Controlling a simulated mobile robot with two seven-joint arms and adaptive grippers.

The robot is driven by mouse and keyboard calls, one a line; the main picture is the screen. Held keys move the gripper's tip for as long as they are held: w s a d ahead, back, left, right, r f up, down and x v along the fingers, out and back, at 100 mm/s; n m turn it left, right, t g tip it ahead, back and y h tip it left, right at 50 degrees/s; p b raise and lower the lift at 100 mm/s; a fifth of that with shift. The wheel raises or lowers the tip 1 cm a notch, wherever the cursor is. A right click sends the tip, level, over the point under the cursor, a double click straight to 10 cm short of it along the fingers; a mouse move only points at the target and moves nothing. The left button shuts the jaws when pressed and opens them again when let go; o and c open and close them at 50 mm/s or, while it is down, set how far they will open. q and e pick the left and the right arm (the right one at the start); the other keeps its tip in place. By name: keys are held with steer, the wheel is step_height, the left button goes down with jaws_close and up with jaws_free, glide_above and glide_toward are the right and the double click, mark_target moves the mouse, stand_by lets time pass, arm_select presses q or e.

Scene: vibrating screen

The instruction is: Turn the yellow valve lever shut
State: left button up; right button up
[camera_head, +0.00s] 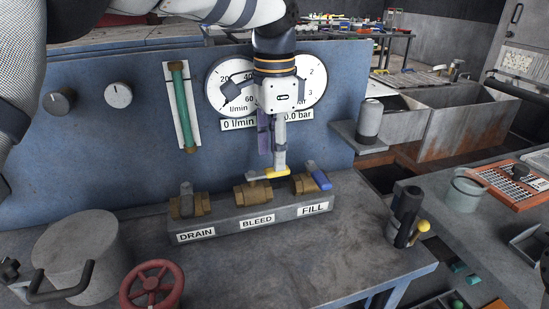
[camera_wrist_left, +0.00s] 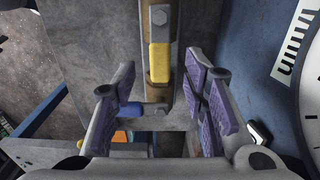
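The yellow valve lever (camera_head: 278,173) sits on top of the brass BLEED valve (camera_head: 252,194), the middle one of three on a grey block. It lies roughly left to right in the head view. My left gripper (camera_head: 272,158) points down from above, just over the lever. In the left wrist view, the yellow lever (camera_wrist_left: 160,65) shows lengthwise over the brass body, with the purple-padded fingers (camera_wrist_left: 161,97) apart on either side of its line. The gripper is open, and I see no contact with the lever. My right gripper is not in view.
The DRAIN valve with a grey lever (camera_head: 187,190) and the FILL valve with a blue lever (camera_head: 320,176) flank it closely. Round gauges (camera_head: 229,84) are on the blue panel behind. A red handwheel (camera_head: 152,286), a lidded pot (camera_head: 80,250) and a yellow-knobbed black device (camera_head: 404,215) stand nearer.

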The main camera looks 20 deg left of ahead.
mark_target(268, 173)
arm_select(q)
steer(key=shift+f, duration=1.45)
jaws_close()
